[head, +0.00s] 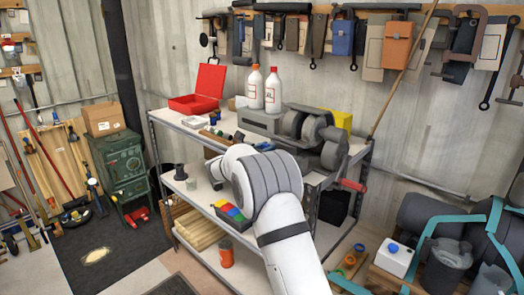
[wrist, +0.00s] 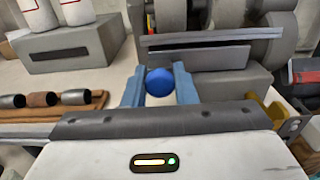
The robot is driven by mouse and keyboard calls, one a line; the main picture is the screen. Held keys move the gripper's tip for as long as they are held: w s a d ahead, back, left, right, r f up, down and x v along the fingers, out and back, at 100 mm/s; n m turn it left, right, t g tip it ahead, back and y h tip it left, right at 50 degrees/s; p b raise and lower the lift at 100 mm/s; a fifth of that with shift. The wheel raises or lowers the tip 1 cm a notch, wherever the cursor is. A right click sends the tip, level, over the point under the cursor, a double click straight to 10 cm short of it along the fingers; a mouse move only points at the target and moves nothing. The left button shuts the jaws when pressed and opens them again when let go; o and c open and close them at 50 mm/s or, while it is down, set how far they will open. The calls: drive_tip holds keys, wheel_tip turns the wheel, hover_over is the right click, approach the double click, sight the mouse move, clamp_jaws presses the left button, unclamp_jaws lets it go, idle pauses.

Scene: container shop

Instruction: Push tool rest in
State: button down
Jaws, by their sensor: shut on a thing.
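The tool rest (wrist: 200,58) is a flat grey plate on the front of a grey grinder (wrist: 225,20) in the wrist view. A round blue knob (wrist: 160,80) stands in front of the plate; how it joins the rest is hidden. My gripper (wrist: 159,74) has its two blue fingers shut on the knob, one on each side. The head view shows the grinder (head: 312,130) with its round wheels on the top shelf of a bench.
White bottles (head: 273,90) stand on a grey box (head: 259,121) left of the grinder. A wooden holder (wrist: 50,112) with dark cylinders lies left of my gripper. An open red case (head: 194,103) is further left. A red-handled lever (head: 353,186) sticks out at right.

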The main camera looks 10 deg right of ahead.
drive_tip(key=c, duration=1.2)
unclamp_jaws()
drive_tip(key=shift+d, duration=0.1)
drive_tip(key=shift+c, duration=0.2)
drive_tip(key=b+v, duration=0.2)
drive_tip(key=v, duration=0.6)
drive_tip(key=shift+b, duration=0.4)
drive_tip(key=shift+w, duration=0.1)
